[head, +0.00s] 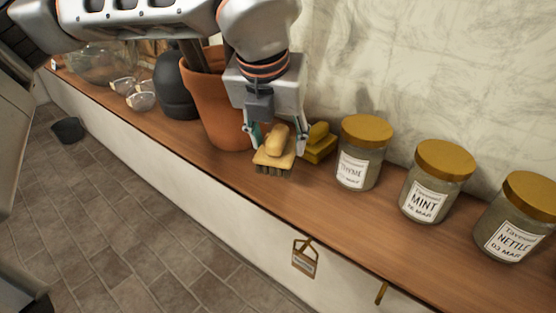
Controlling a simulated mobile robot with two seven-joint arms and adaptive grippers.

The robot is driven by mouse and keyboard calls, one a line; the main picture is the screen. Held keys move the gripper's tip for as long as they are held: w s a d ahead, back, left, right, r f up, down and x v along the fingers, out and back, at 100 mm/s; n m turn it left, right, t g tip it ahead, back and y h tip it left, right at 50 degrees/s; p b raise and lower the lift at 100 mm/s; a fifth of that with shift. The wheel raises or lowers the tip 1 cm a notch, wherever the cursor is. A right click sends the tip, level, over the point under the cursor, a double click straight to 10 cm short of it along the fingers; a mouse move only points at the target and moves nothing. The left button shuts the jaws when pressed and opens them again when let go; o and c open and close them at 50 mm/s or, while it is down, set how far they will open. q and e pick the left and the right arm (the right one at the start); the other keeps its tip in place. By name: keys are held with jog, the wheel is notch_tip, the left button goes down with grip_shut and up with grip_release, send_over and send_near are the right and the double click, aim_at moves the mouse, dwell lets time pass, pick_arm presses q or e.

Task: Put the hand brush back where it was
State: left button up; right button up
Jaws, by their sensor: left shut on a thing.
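The hand brush (272,160) has a tan wooden block with a rounded grip on top and dark bristles pointing down. It shows at the middle of the head view, over the front part of the wooden shelf (265,199). My left gripper (276,142) comes down from above and is shut on the brush, with a finger at each side of its grip. I cannot tell whether the bristles touch the shelf. My right gripper is not in view.
A yellow object (319,149) sits just behind the brush, partly hidden. A terracotta pot (213,115) and black vessel (176,88) stand left. Jars labelled thyme (361,153), mint (432,181) and nettle (515,217) stand right. A tag (304,262) hangs below the shelf edge.

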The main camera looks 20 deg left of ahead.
pick_arm(q)
jog(key=shift+f, duration=0.9)
notch_tip(320, 180, down, 3)
jog(key=shift+f, duration=0.1)
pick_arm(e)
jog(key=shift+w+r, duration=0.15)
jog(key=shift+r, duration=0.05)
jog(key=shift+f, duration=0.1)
pick_arm(q)
jog(key=shift+f, duration=0.1)
jog(key=o, duration=1.2)
jog(key=shift+c, duration=0.2)
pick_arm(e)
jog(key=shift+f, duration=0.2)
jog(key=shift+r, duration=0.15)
